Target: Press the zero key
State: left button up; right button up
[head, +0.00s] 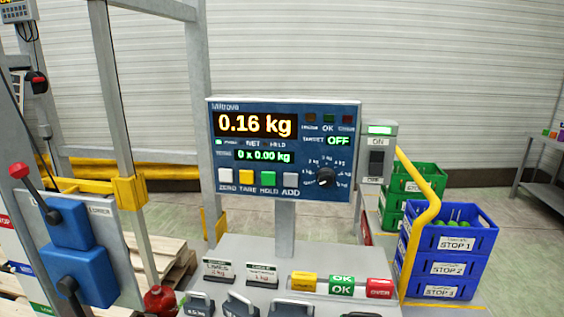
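The scale's blue display panel (285,150) stands upright on a grey post in the middle of the head view. Its main readout (255,124) shows 0.16 kg in orange, and a smaller green readout (264,156) shows 0 x 0.00 kg. The zero key (225,176) is the white square at the left end of the key row, above the label ZERO. To its right are the yellow TARE key (246,176), the green HOLD key (268,178) and the grey ADD key (290,179). Nothing covers the keys. Neither gripper is in view.
Below are yellow, green and red blocks (341,285) and dark handled objects. Blue crates (446,262) stand right; blue lever boxes (80,262) and a grey frame (112,95) stand left.

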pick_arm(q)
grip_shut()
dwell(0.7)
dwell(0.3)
